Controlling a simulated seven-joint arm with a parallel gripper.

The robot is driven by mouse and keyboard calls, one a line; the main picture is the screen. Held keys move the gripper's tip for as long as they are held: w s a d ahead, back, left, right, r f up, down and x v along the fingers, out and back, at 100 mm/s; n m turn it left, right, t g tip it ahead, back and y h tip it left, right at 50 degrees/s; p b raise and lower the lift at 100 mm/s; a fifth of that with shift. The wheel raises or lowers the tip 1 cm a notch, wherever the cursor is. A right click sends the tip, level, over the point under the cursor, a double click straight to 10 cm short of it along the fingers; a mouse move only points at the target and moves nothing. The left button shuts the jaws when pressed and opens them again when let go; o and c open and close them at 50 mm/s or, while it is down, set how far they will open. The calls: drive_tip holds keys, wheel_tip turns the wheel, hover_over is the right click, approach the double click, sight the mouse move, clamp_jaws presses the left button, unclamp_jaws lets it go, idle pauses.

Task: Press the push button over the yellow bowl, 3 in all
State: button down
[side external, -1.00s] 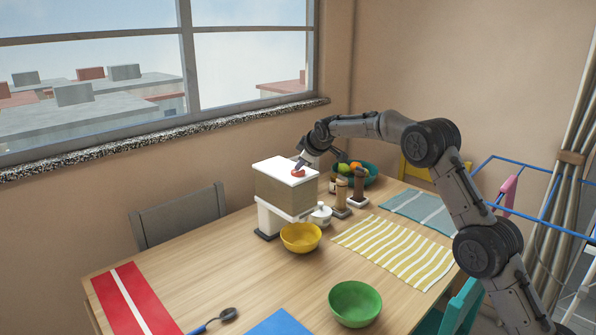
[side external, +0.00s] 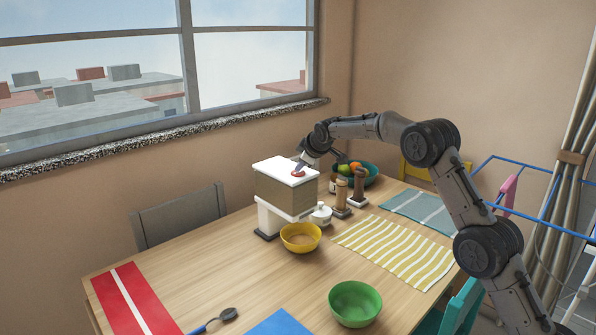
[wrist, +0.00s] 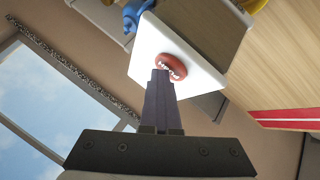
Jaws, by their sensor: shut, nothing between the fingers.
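A dispenser (side external: 284,193) with a white top and a brownish body stands on the table. The red push button (side external: 298,174) is on its white top; it also shows in the wrist view (wrist: 172,66). The yellow bowl (side external: 300,246) sits under the dispenser's front, with tan contents visible inside. My gripper (side external: 300,167) is shut and empty, tilted down with its fingertips at the button. In the wrist view the closed fingers (wrist: 160,76) reach the button's edge and appear to touch it.
A fruit bowl (side external: 371,176), two grinders (side external: 341,197) and a small white pot (side external: 321,214) stand close right of the dispenser. A green bowl (side external: 355,306) is at the front. A grey chair (side external: 180,215) stands behind the table, whose left middle is clear.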

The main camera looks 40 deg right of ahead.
drive_tip(key=shift+r, duration=1)
drive_tip(key=shift+r, duration=0.1)
drive_tip(key=shift+r, duration=2.45)
idle(0.4)
wheel_tip(320, 180, up, 4)
drive_tip(key=shift+f, duration=0.1)
idle(0.3)
hover_over(300, 173)
drive_tip(key=shift+s+f, duration=0.2)
drive_tip(key=shift+f, duration=4.2)
drive_tip(key=shift+f, duration=0.2)
